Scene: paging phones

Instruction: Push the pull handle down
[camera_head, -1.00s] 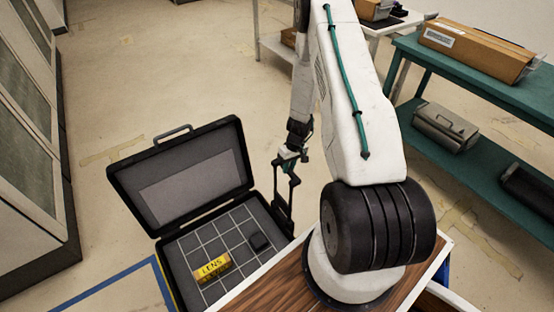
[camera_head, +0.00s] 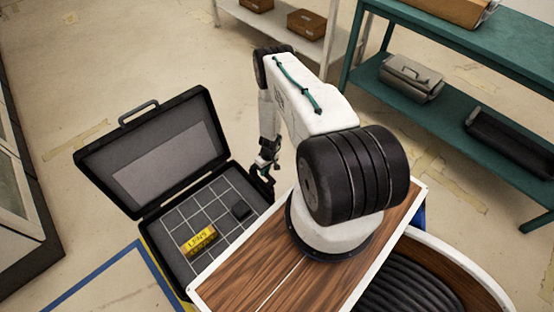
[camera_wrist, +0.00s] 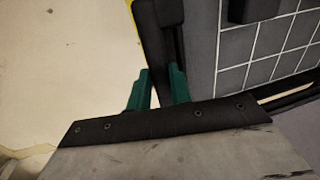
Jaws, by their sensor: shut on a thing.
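An open black case (camera_head: 165,170) with a raised lid stands on the floor in the head view. Its black pull handle (camera_head: 265,185) is at the case's right side, next to the wooden top of my base, and shows only a short length above the case. My gripper (camera_head: 265,163) is at the handle's top, small in the head view. In the wrist view, the green fingers of my gripper (camera_wrist: 158,82) are on both sides of the dark handle bar (camera_wrist: 153,40), shut on it. The handle's lower end is hidden.
A yellow LENS box (camera_head: 199,241) and a small black block (camera_head: 241,209) lie on the case's gridded floor. A teal shelf (camera_head: 480,60) stands at upper right, a pale shelf (camera_head: 245,18) behind. Open floor lies left of the case.

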